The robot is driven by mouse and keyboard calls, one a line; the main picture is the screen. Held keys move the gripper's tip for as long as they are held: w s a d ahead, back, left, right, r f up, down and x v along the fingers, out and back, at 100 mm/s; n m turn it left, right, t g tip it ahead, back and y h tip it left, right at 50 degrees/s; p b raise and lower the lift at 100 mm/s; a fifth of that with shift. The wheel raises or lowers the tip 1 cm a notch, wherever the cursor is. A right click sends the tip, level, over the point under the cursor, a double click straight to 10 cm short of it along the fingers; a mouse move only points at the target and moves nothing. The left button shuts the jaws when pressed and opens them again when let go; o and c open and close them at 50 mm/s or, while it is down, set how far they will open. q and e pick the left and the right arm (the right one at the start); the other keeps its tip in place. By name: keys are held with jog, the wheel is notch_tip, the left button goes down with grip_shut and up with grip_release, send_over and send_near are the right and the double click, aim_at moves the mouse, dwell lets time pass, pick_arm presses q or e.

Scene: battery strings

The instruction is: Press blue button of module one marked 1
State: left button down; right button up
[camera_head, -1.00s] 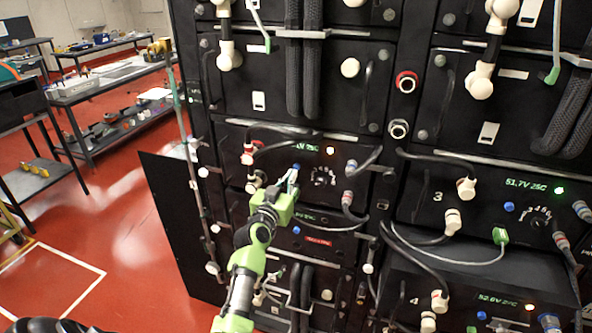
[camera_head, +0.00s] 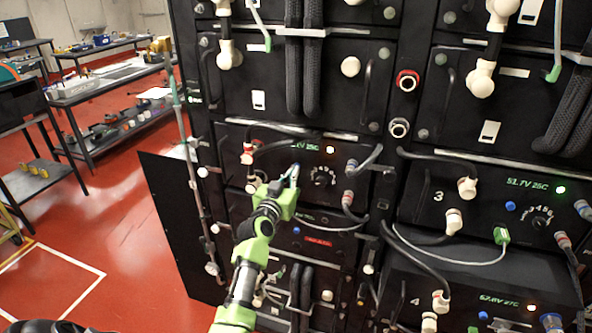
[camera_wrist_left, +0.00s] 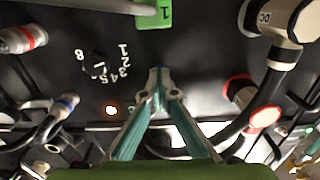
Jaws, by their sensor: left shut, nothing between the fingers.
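Module one (camera_head: 228,138) is the black panel at the left of the rack in the head view, with a green display, a lit lamp and a rotary dial (camera_head: 323,177). In the left wrist view a green tag marked 1 (camera_wrist_left: 152,15) and the dial (camera_wrist_left: 97,65) show. My left gripper (camera_head: 294,172) is shut and empty, its fingertips at the panel just left of the dial; they also show in the wrist view (camera_wrist_left: 157,76). My right gripper is not in view.
Cables and connectors (camera_head: 248,155) hang left of the fingertips, with more plugs (camera_head: 349,197) to the right. Module three (camera_head: 420,200), with its own blue button (camera_head: 510,206), is further right. A lower module with a red label (camera_head: 317,240) lies beneath my arm. Workbenches (camera_head: 110,70) stand far left.

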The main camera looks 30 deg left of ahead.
pick_arm(q)
jog(key=shift+w+a, duration=0.15)
jog(key=shift+w, duration=0.3)
jog(key=p+v, duration=0.3)
jog(key=v, duration=0.5)
dwell(0.5)
dwell(0.3)
